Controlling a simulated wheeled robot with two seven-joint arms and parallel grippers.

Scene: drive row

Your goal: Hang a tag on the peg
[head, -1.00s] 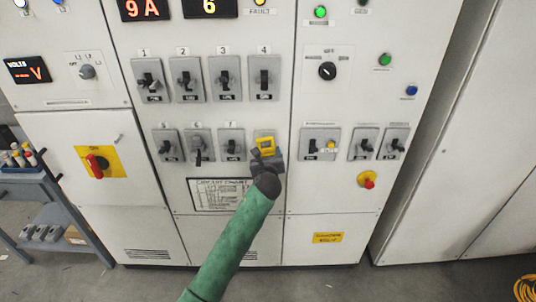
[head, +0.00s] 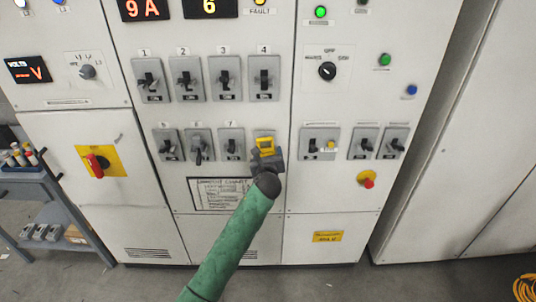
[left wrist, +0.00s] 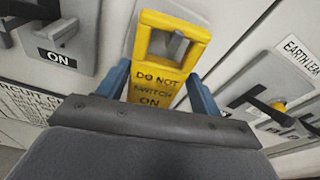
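A yellow tag (left wrist: 160,80) reading "DO NOT SWITCH ON" has a square window in its upper part. It also shows in the head view (head: 265,142), in front of the rightmost switch of the second row, under switch 4. My left gripper (left wrist: 158,97) has one blue finger at each side of the tag's lower part and holds it upright. In the head view my left gripper (head: 266,158) is close to the panel. A grey peg or lever (left wrist: 176,48) shows through the window. I cannot tell how far it passes through. My right gripper is not in view.
Neighbouring switches stand close on both sides, one with an ON label (left wrist: 60,30) and one with a yellow piece (head: 331,144). A red knob on a yellow plate (head: 366,180) is lower right. A blue-grey cart (head: 45,190) stands at the left.

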